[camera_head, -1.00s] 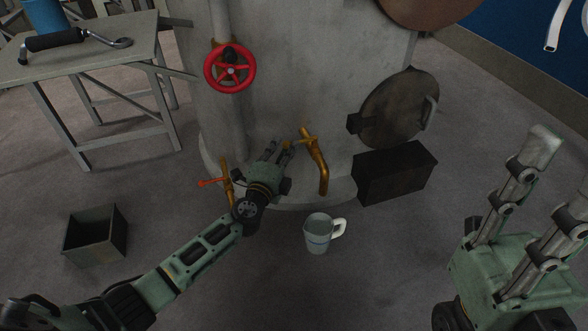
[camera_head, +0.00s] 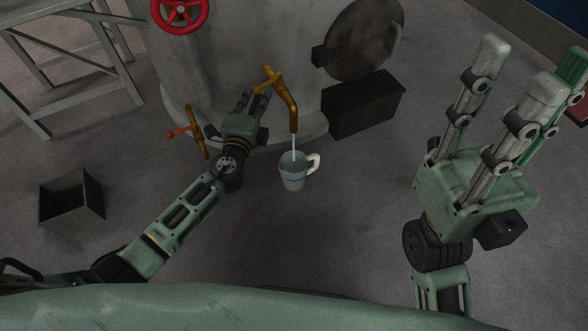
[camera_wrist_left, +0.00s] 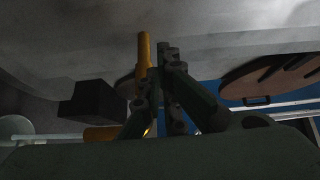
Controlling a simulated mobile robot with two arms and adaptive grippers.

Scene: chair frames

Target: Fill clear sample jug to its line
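The clear sample jug (camera_head: 291,184) stands upright on the floor under the brass tap (camera_head: 291,108), its white handle to the right. A blue line runs around its side. A thin water stream (camera_head: 294,145) falls from the spout into the jug; I cannot make out the water level. My left gripper (camera_head: 257,98) is at the tap's lever. In the left wrist view its fingers (camera_wrist_left: 166,58) are close together beside the brass lever (camera_wrist_left: 144,52); whether they grip it is unclear. My right gripper (camera_head: 528,70) is open and empty, fingers spread upward, at the right.
A second brass tap with an orange-red handle (camera_head: 179,132) is left of my left gripper. A red valve wheel (camera_head: 180,12) is above on the grey tank. A dark block (camera_head: 362,105) stands right of the tap. An open box (camera_head: 71,200) sits at left. Floor around the jug is clear.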

